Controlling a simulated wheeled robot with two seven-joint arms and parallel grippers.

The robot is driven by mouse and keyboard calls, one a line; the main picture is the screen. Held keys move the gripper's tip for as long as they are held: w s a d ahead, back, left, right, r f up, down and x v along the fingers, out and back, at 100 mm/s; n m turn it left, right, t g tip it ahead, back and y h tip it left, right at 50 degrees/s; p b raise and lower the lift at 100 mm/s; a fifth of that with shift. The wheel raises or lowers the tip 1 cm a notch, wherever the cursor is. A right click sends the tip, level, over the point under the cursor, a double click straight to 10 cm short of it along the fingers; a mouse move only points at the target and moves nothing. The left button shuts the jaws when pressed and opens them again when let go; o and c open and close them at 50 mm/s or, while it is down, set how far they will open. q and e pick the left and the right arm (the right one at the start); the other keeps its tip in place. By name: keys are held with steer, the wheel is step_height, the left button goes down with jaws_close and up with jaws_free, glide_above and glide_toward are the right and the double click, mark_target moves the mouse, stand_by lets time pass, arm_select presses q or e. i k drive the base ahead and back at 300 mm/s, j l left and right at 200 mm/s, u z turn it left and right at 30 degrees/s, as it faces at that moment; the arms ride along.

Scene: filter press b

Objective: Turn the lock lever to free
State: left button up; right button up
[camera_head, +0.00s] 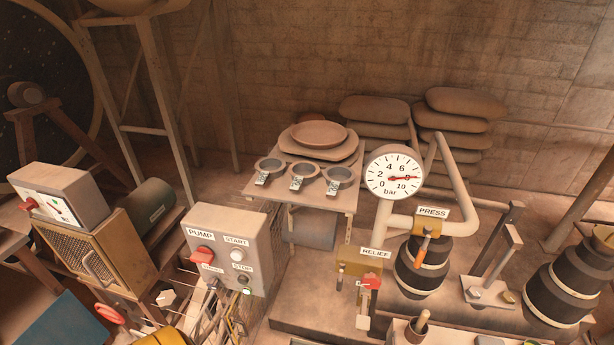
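No label that I can read says lock or free, so I cannot tell which part is the lock lever. A valve with an orange handle (422,249) hangs under the PRESS label (432,212). A valve with a red handle (371,283) is at the RELIEF label (374,253). The PUMP panel (228,246) has a red switch (201,256). Neither of my grippers is in view.
A round gauge (394,178) stands on a pipe, its red needle pointing right. A small table (258,187) holds three labelled rings and a dish. Dark banded barrels (570,287) and stacked sacks (459,102) stand at the right. A grey switch box (61,199) is at the left.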

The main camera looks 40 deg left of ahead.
mark_target(339, 287)
steer(key=k+u, duration=0.1)
steer(key=u, duration=0.9)
